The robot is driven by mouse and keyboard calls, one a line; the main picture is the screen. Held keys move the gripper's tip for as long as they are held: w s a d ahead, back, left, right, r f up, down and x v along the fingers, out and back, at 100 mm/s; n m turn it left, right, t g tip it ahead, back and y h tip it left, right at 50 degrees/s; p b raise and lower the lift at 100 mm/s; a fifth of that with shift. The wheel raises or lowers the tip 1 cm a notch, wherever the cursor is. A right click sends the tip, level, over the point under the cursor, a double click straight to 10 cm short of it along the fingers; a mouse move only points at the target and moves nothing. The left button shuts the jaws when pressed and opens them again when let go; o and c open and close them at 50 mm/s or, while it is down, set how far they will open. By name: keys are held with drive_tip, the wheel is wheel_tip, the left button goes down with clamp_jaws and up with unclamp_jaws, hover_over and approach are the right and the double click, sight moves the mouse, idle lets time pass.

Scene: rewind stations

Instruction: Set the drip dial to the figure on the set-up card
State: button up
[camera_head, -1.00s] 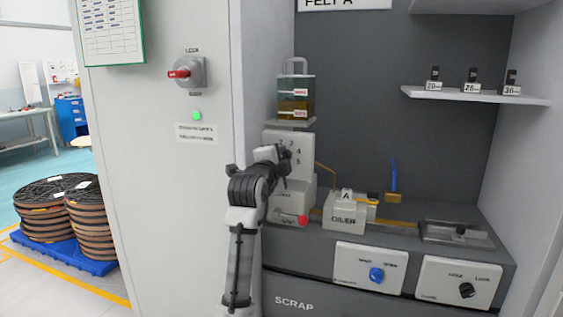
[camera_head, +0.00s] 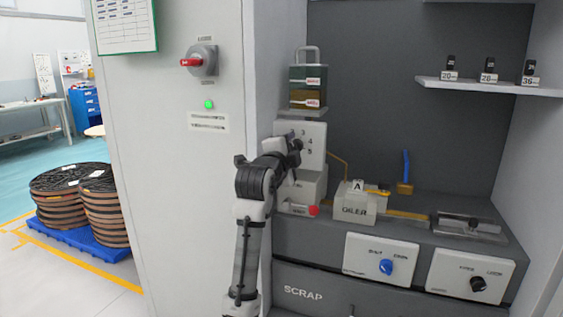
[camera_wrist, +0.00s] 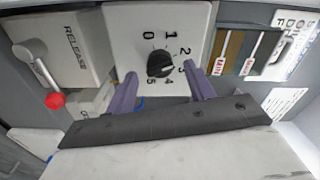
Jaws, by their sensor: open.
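The drip dial (camera_wrist: 160,64) is a black round knob on a white panel, with figures 0 to 5 around it. I cannot tell for sure which figure it points to. My gripper (camera_wrist: 160,76) is open, with its two purple fingers on either side of the dial; I cannot tell if they touch it. In the head view my gripper (camera_head: 292,146) is at the white dial panel (camera_head: 313,132) under the oil tank, and hides the dial. A printed sheet in a green frame (camera_head: 126,24) hangs at upper left; its text is too small to read.
The oil tank (camera_head: 307,86) stands above the panel. A RELEASE lever with a red ball (camera_wrist: 55,100) is beside it. The oiler block (camera_head: 356,206) is to the right. A red lock switch (camera_head: 192,62) is on the left wall. A shelf (camera_head: 470,86) bears numbered blocks.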

drive_tip(key=b+v, duration=0.1)
drive_tip(key=v, duration=1.1)
drive_tip(key=shift+b, duration=0.35)
